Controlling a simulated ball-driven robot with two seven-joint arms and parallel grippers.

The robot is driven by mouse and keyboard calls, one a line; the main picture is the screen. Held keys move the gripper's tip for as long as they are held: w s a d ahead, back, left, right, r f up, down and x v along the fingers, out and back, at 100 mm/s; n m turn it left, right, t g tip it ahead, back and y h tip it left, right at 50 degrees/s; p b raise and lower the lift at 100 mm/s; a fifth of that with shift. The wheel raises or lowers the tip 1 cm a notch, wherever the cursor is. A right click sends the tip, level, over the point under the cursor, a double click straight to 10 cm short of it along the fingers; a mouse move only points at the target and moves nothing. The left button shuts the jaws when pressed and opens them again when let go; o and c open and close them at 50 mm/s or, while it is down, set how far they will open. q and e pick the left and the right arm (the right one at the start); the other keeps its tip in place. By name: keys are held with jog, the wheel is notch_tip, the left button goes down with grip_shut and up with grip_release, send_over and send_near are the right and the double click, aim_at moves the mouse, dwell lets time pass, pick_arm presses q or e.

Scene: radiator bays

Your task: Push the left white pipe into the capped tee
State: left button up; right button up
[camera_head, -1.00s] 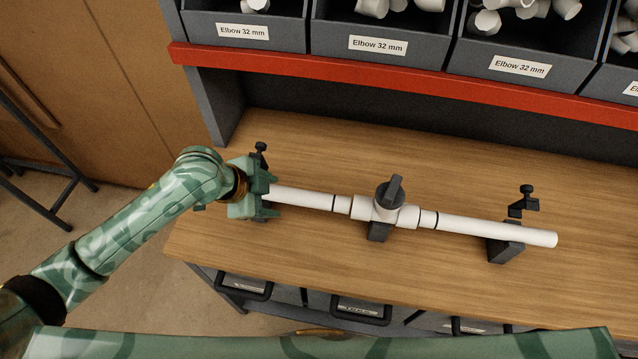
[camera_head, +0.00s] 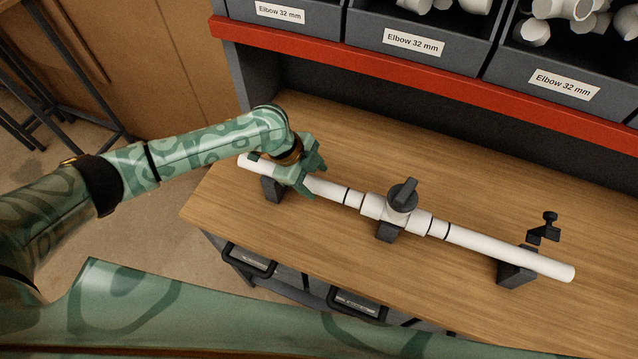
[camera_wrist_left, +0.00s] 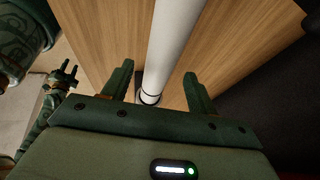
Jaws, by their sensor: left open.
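The left white pipe (camera_head: 326,188) lies along the bench, running from its end (camera_head: 246,162) at the left toward the capped tee. A black ring shows on it just left of the tee's socket. The white capped tee (camera_head: 376,207) has a dark cap with an upright handle (camera_head: 403,194). My left gripper (camera_head: 313,176) is open, its fingers on either side of the pipe. In the left wrist view the pipe (camera_wrist_left: 172,40) runs between the spread fingers (camera_wrist_left: 158,85). My right gripper (camera_wrist_left: 68,69) shows small at left in that view, fingers apart and empty.
Dark supports stand under the left pipe (camera_head: 271,189), the tee (camera_head: 389,233) and the right pipe (camera_head: 517,268). The right white pipe (camera_head: 500,250) extends from the tee, near a black clamp screw (camera_head: 549,226). A red shelf edge (camera_head: 420,88) and bins (camera_head: 370,40) bound the back.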

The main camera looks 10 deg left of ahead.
aim_at(335, 189)
pick_arm(q)
jog(key=shift+x, duration=1.6)
grip_shut()
jog(key=shift+s+d+r+p, duration=0.1)
jog(key=shift+s+d+p, duration=0.1)
jog(key=shift+d, duration=0.75)
jog(key=shift+s+d+p, duration=0.2)
jog(key=shift+d, duration=0.7)
grip_release()
jog(key=shift+d, duration=0.2)
